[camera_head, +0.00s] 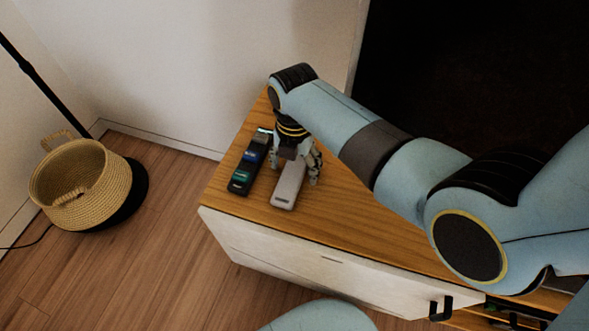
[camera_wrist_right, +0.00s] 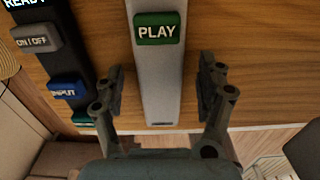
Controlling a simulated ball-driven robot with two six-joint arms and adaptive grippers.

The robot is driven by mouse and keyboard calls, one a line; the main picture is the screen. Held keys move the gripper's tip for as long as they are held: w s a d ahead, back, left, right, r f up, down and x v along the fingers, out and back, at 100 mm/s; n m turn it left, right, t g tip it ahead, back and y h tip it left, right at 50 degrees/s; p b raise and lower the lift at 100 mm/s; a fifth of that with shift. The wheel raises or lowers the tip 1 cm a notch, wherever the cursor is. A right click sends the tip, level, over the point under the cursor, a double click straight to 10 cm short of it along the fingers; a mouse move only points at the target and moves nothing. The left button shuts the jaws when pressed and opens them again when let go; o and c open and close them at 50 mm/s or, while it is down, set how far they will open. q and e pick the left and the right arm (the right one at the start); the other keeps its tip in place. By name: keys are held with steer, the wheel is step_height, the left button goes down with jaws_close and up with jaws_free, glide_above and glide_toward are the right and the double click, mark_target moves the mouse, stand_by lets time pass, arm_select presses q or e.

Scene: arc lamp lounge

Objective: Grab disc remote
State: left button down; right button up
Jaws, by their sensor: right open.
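A pale grey remote (camera_head: 288,188) lies on the wooden cabinet top; a green PLAY button marks it in the wrist view (camera_wrist_right: 157,75), which fits a disc remote. My right gripper (camera_head: 295,160) is open above it, pointing down. In the wrist view, its two fingers (camera_wrist_right: 161,88) stand on either side of the grey remote, with a gap on each side. The gripper hides the remote's far end in the head view. My left gripper is not in view.
A black remote (camera_head: 249,162) with ON/OFF and INPUT buttons lies close on the left, also in the wrist view (camera_wrist_right: 52,45). The cabinet (camera_head: 230,203) stands by a white wall. A woven basket (camera_head: 85,185) is on the floor at left.

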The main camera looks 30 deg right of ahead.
steer(key=c, duration=1.3)
steer(key=shift+c, duration=0.2)
